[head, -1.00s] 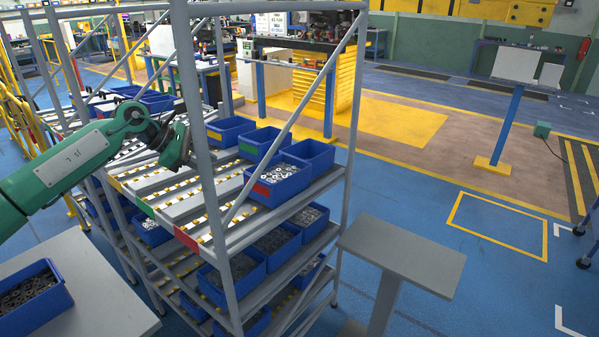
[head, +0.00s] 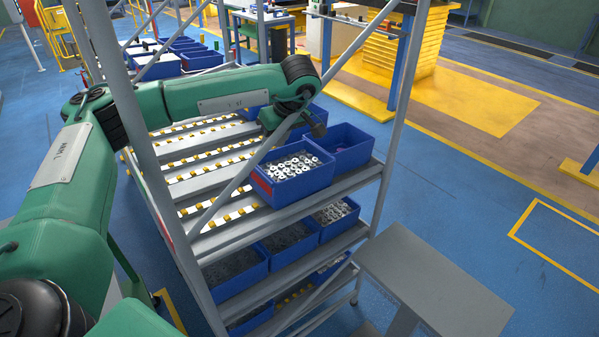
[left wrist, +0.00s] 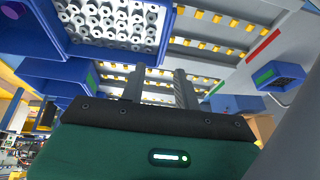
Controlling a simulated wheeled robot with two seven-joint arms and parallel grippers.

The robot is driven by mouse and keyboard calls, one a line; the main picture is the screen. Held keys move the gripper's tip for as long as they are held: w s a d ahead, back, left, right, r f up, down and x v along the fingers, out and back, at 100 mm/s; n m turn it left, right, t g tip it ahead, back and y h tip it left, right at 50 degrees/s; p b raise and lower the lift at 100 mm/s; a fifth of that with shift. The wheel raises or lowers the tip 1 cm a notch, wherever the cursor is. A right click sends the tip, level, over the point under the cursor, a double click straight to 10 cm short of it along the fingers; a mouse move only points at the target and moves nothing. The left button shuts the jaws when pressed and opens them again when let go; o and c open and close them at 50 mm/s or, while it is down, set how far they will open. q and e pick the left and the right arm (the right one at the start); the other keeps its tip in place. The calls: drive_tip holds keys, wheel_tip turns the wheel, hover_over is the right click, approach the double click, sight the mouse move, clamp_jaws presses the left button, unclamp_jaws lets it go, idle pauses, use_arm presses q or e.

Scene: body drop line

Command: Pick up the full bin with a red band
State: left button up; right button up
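The full blue bin with the red band (head: 310,184) sits on the top level of the rack at its right end, filled with silvery ring-shaped parts. Its red band shows on its left end. It also shows at the top of the left wrist view (left wrist: 171,22). My left gripper (head: 319,129) is above and just behind the bin, over the neighbouring bins, and is not seen touching it. In the left wrist view its two fingers (left wrist: 160,84) stand apart with nothing between them. My right gripper is not in view.
A blue bin (head: 368,158) stands right behind the full one. Lower shelves hold more blue bins with parts (head: 240,286). Grey rack posts and a diagonal brace (head: 235,186) stand in front of the top level. A grey stand (head: 440,285) is at the lower right.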

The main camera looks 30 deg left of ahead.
use_arm(q)
drive_tip(key=p, duration=0.2)
hover_over(263, 170)
drive_tip(key=d, duration=0.3)
wheel_tip(263, 170, down, 5)
drive_tip(key=shift+w+a+f, duration=0.15)
drive_tip(key=shift+a+f, duration=0.15)
drive_tip(key=shift+f, duration=0.05)
drive_tip(key=shift+a+f, duration=0.1)
drive_tip(key=p+x, duration=0.2)
drive_tip(key=x, duration=0.1)
drive_tip(key=p+x, duration=0.1)
drive_tip(key=shift+s+f, duration=0.2)
drive_tip(key=shift+s, duration=0.2)
drive_tip(key=shift+a+f, duration=0.15)
drive_tip(key=shift+f, duration=0.15)
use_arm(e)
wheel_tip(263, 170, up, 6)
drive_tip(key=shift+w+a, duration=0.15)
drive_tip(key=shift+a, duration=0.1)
use_arm(q)
drive_tip(key=shift+f, duration=0.25)
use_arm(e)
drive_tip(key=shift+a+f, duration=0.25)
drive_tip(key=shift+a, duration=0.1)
use_arm(q)
drive_tip(key=shift+c, duration=0.2)
